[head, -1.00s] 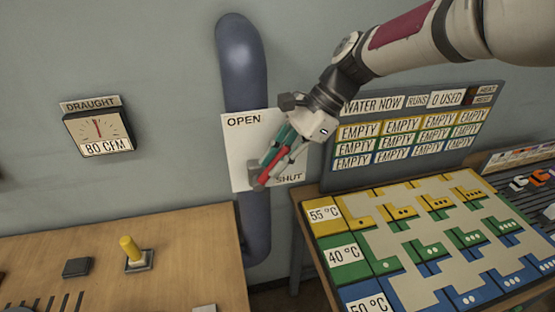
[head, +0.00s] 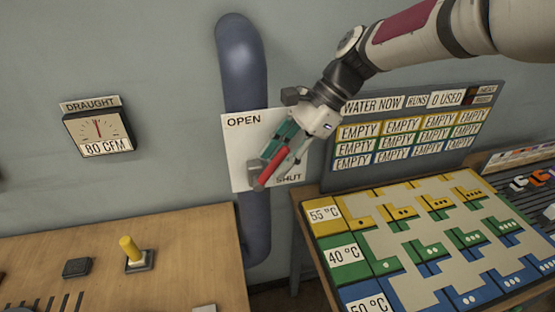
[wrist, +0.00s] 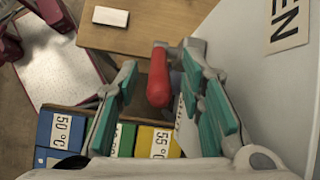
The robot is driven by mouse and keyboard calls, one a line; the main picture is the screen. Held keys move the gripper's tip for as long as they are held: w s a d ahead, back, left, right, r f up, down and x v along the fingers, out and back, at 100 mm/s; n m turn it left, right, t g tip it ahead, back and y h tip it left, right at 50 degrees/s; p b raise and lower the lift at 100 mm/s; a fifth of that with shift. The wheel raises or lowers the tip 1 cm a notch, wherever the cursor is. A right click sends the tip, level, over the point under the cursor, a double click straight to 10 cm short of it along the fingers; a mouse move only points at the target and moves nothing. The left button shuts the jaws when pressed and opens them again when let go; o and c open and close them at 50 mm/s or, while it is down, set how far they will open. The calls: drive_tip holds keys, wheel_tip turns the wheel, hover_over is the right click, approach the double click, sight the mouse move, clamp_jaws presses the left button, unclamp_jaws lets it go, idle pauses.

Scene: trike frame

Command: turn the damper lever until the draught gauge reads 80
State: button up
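The draught gauge (head: 97,130) on the wall at the left in the head view reads 80 CFM, its needle about upright. The damper lever has a red handle (head: 271,168) and sits low on the white plate (head: 241,158), near SHUT. My gripper (head: 276,158) is at the lever, its teal-padded fingers on either side of the handle. In the wrist view the red handle (wrist: 158,78) stands between the open fingers (wrist: 163,95), with a visible gap on each side.
A blue-grey pipe (head: 243,65) runs behind the plate. A coloured board (head: 395,245) marked with temperatures lies at the right, below a water panel (head: 418,128).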

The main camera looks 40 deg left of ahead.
drive_tip(key=v, duration=1.1)
drive_tip(key=s+d+r+n+t+h, duration=0.1)
drive_tip(key=d+r+t, duration=0.15)
drive_tip(key=d, duration=0.95)
drive_tip(key=s+d+r+n+t+h, duration=0.15)
drive_tip(key=d+t, duration=0.25)
drive_tip(key=d, duration=0.8)
drive_tip(key=s+d+f+n+t+h, duration=0.1)
drive_tip(key=s+d+f+t, duration=0.1)
drive_tip(key=s+d, duration=0.4)
drive_tip(key=s+d+f+n+t+h, duration=0.1)
drive_tip(key=s+d, duration=0.5)
drive_tip(key=d, duration=0.7)
drive_tip(key=shift+d+f+n+t, duration=0.35)
drive_tip(key=shift+f+n+t, duration=0.1)
drive_tip(key=shift+f+t, duration=0.3)
